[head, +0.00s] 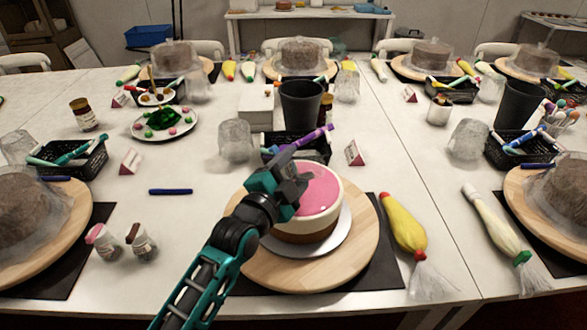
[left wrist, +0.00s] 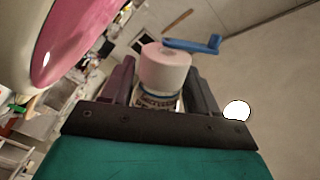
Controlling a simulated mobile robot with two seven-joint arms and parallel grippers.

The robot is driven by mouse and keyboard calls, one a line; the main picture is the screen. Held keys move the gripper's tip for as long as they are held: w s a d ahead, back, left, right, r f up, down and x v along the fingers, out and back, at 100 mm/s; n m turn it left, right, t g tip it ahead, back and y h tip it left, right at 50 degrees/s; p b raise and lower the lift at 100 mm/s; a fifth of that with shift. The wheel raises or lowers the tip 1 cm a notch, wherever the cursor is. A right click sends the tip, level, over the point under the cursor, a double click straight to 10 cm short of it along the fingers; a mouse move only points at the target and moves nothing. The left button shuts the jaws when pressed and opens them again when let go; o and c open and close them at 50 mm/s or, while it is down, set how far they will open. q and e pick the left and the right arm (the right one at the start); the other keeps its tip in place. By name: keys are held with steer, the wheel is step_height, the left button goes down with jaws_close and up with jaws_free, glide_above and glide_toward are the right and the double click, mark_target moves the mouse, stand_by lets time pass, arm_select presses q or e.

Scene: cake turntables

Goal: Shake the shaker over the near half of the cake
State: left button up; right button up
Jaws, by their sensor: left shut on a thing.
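The cake (head: 317,195) has a pink top, a cream side band and a brown lower part. It sits on a silver board (head: 333,238) on a round wooden turntable (head: 358,254). Its pink top also shows at the upper left of the left wrist view (left wrist: 75,35). My left gripper (head: 292,180) is over the left part of the cake and covers some of it. In the left wrist view it is shut on a shaker (left wrist: 164,70) with a pale pink cap and a lettered label. In the head view the shaker is mostly hidden by the gripper. My right gripper is out of view.
Two small jars (head: 103,240) (head: 140,241) stand left of the turntable. A yellow piping bag (head: 404,225) lies to its right. A black basket of pens (head: 300,148) and a dark cup (head: 301,103) stand behind the cake. A blue pen (head: 170,191) lies on clear table.

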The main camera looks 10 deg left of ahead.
arm_select(q)
steer(key=shift+d+r, duration=0.25)
steer(key=shift+a+f, duration=0.2)
steer(key=shift+a, duration=0.1)
steer(key=shift+a+r+n, duration=0.1)
steer(key=shift+n, duration=0.4)
